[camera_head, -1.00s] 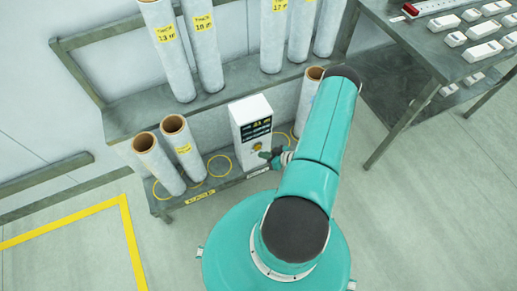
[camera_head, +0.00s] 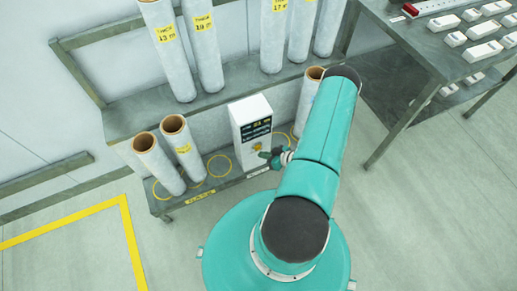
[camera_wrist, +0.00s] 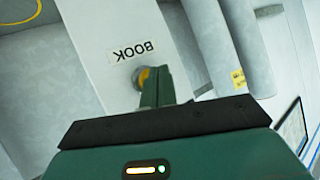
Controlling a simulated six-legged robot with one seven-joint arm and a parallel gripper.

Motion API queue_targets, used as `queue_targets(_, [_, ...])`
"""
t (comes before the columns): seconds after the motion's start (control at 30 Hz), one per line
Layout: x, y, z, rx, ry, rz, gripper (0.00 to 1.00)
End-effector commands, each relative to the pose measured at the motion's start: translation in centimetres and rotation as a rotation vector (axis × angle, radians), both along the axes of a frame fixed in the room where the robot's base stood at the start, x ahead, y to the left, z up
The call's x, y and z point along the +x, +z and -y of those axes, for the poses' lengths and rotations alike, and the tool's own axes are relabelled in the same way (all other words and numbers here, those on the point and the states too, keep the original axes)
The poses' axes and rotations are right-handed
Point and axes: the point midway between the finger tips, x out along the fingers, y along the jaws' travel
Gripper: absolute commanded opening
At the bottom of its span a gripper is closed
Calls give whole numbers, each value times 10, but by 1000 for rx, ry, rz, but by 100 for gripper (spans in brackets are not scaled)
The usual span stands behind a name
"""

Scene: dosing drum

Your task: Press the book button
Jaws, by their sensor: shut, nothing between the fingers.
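The book button (camera_wrist: 140,76) is a round yellow button in a grey ring on the front of a white box. A label reading BOOK (camera_wrist: 131,51) sits beside it and appears upside down in the wrist view. The white box (camera_head: 250,108) stands on the lower shelf and has a dark display (camera_head: 256,129). My gripper (camera_wrist: 157,82) is shut and empty. Its fingertips are at the button and cover part of it; I cannot tell whether they touch it. In the head view my gripper (camera_head: 268,154) is at the lower front of the box.
Pale rolls stand on the shelf rack (camera_head: 120,118), with two short ones (camera_head: 153,158) left of the box. Yellow rings (camera_head: 219,166) mark empty shelf spots. A table (camera_head: 430,50) with small white blocks stands at right. The floor at left is clear.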

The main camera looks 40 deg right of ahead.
Motion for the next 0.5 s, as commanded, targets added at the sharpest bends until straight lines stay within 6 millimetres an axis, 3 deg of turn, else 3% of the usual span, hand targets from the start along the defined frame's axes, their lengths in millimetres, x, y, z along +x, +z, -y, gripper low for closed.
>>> queue_targets(0.5, [8, 0, 3, -1, 0, 0, 0])
